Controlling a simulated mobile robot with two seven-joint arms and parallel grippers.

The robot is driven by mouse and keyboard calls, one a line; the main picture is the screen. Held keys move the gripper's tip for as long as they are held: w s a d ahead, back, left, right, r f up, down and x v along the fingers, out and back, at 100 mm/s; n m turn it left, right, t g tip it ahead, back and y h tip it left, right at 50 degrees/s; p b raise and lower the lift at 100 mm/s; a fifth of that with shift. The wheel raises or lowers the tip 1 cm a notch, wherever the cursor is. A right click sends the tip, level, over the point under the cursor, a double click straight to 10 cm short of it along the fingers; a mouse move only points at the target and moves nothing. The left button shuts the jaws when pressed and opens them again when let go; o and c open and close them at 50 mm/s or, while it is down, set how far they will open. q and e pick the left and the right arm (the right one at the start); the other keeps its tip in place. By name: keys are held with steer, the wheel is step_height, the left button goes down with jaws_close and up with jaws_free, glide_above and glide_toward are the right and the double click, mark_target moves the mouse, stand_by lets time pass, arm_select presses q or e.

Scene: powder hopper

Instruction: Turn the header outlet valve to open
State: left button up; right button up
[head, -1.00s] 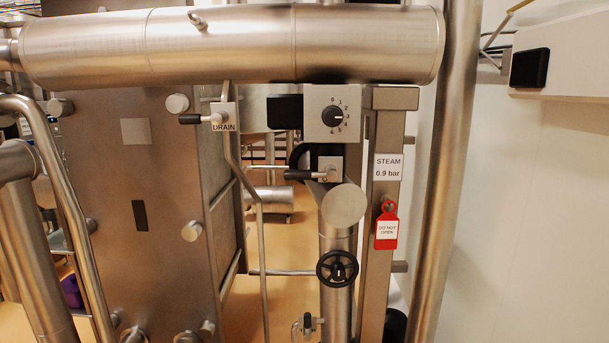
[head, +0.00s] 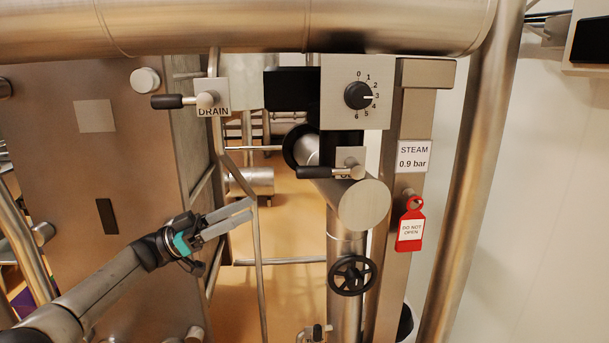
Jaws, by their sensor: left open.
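A lever valve with a black grip (head: 315,172) sits on the pipe below the dial, its lever lying level and pointing left. The plate behind its hub has a label mostly hidden by the lever, so I cannot read it. A second lever with a black grip (head: 168,101) also points left, beside a plate marked DRAIN (head: 213,112). A black handwheel (head: 352,276) is on the upright pipe below. My left gripper (head: 250,211) is open and empty, below and left of the lever under the dial, apart from everything. My right gripper is out of view.
A numbered dial (head: 358,95) sits above the lever. A red DO NOT OPEN tag (head: 410,229) hangs on the post under a STEAM 0.9 bar sign (head: 413,156). A thick pipe (head: 400,22) crosses overhead. A thin upright pipe (head: 258,250) stands near my left fingertips.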

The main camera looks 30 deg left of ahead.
mark_target(313, 173)
arm_select(q)
steer(key=shift+m+g+h, duration=0.5)
steer(key=shift+m+g, duration=0.1)
steer(key=shift+g, duration=0.3)
steer(key=x, duration=0.5)
steer(key=r+p+x, duration=0.1)
steer(key=x, duration=0.4)
steer(key=s+r+p+x, duration=0.1)
steer(key=x, duration=0.5)
steer(key=shift+s, duration=0.15)
steer(key=shift+a, duration=0.1)
jaws_close()
